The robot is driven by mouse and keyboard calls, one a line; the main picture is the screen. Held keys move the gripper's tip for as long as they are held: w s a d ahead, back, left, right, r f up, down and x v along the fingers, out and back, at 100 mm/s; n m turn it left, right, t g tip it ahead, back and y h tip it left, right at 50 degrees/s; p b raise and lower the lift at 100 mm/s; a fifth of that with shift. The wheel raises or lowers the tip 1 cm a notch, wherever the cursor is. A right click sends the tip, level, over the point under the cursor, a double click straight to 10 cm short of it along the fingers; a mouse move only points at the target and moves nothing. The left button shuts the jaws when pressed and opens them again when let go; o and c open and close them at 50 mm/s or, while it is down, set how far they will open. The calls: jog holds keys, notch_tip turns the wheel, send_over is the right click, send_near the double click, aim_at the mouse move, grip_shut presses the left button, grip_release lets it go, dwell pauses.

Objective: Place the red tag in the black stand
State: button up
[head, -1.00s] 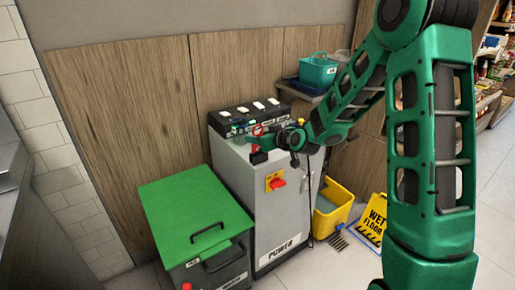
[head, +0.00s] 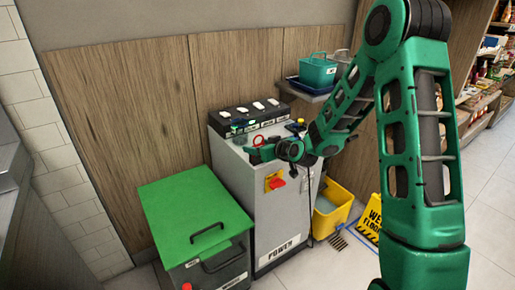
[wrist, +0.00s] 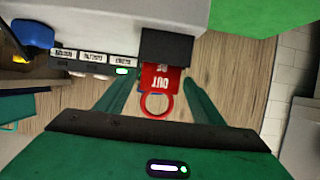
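The red tag (wrist: 160,77) has a ring at one end and white lettering reading "OUT". In the wrist view its far end is at the black stand (wrist: 167,46); how deep it sits in it is hidden. My gripper (wrist: 157,84) is open, with one green finger on each side of the tag and a gap visible on both sides. In the head view the red ring (head: 258,140) shows just above my gripper (head: 254,154), at the top of the grey cabinet. The black stand is hidden there behind my gripper.
The grey cabinet (head: 254,220) carries a dark panel (head: 247,115) with several white-topped switches and a red knob (head: 278,184) on its front. A green-lidded bin (head: 195,215) stands at left. A yellow bucket (head: 332,212) and wet-floor sign (head: 372,220) stand at right.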

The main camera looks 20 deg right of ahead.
jog(key=shift+s, duration=0.1)
jog(key=s+d+r+m+g+h, duration=0.1)
jog(key=s+d+r+m+g, duration=0.1)
jog(key=s, duration=1.4)
jog(key=s+d+r+m+g+h, duration=0.1)
jog(key=s+d+r+m+g, duration=0.2)
jog(key=s, duration=1.4)
jog(key=s+d+r+m+g+h, duration=0.2)
jog(key=s+d+m+g, duration=0.3)
jog(key=s+d+g, duration=0.3)
jog(key=s+d+r, duration=0.1)
jog(key=s+d, duration=0.3)
jog(key=s, duration=0.5)
jog(key=shift+d+r, duration=0.1)
jog(key=shift+w+f, duration=0.25)
jog(key=shift+w, duration=0.35)
